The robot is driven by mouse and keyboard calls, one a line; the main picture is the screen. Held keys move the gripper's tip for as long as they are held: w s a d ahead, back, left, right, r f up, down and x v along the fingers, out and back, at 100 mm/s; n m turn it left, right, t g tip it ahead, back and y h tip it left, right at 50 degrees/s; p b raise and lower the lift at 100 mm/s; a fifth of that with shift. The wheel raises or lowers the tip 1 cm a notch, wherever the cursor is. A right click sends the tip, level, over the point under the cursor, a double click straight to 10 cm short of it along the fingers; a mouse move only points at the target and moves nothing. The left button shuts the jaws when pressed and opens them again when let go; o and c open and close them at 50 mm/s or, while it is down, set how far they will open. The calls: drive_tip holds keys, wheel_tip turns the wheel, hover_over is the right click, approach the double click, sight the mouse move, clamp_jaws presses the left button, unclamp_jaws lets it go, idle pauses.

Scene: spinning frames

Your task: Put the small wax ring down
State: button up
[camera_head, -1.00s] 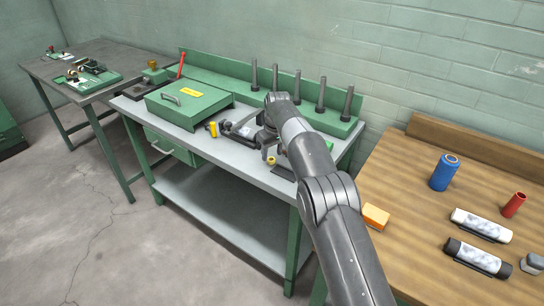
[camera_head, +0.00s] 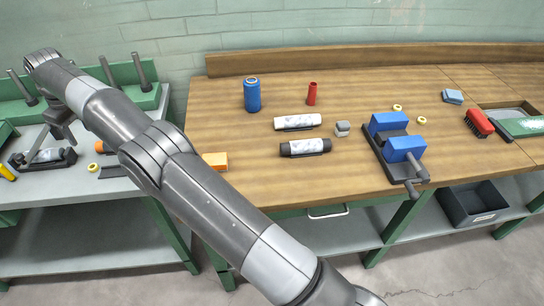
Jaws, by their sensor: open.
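A small yellow ring (camera_head: 93,167) lies on the grey top of the green bench (camera_head: 60,190), at the left. Two more small pale yellow rings, one behind (camera_head: 397,107) the blue vise and one beside it (camera_head: 420,119), lie on the wooden bench (camera_head: 240,130). I cannot tell from their look which of them is the small wax ring. My gripper (camera_head: 58,140) is at the far left, over the grey bench top, pointing down and open. It is left of and apart from the yellow ring there. I see nothing held in it, though its fingertips are small and dark.
A black holder (camera_head: 42,160) stands under my gripper. A dark flat piece (camera_head: 112,171) and an orange piece (camera_head: 99,146) are near the ring.

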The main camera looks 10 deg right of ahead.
drive_tip(key=w+d+r+m, duration=0.2)
drive_tip(key=w+d+r, duration=0.1)
drive_tip(key=d+r, duration=0.6)
drive_tip(key=s+d+r+m+t, duration=0.15)
drive_tip(key=d+r, duration=0.25)
drive_tip(key=d, duration=0.5)
drive_tip(key=s+d+r+m, duration=0.1)
drive_tip(key=s+d+r, duration=0.15)
drive_tip(key=d, duration=0.55)
drive_tip(key=s+d+r+m+t, duration=0.15)
drive_tip(key=d+r, duration=0.25)
drive_tip(key=d, duration=0.5)
drive_tip(key=s+d+m, duration=0.4)
drive_tip(key=s+d, duration=1)
drive_tip(key=d, duration=0.3)
drive_tip(key=s+d+f+m+t, duration=0.1)
drive_tip(key=s+d+f, duration=0.2)
drive_tip(key=s+f, duration=0.2)
drive_tip(key=s+d+f+m+h, duration=0.1)
drive_tip(key=s+d+f, duration=0.3)
drive_tip(key=s, duration=0.5)
drive_tip(key=shift+s+d+f+m+t+h, duration=0.3)
drive_tip(key=shift+f+m+t, duration=0.1)
drive_tip(key=shift+f+m, duration=0.25)
drive_tip(key=shift+o, duration=0.6)
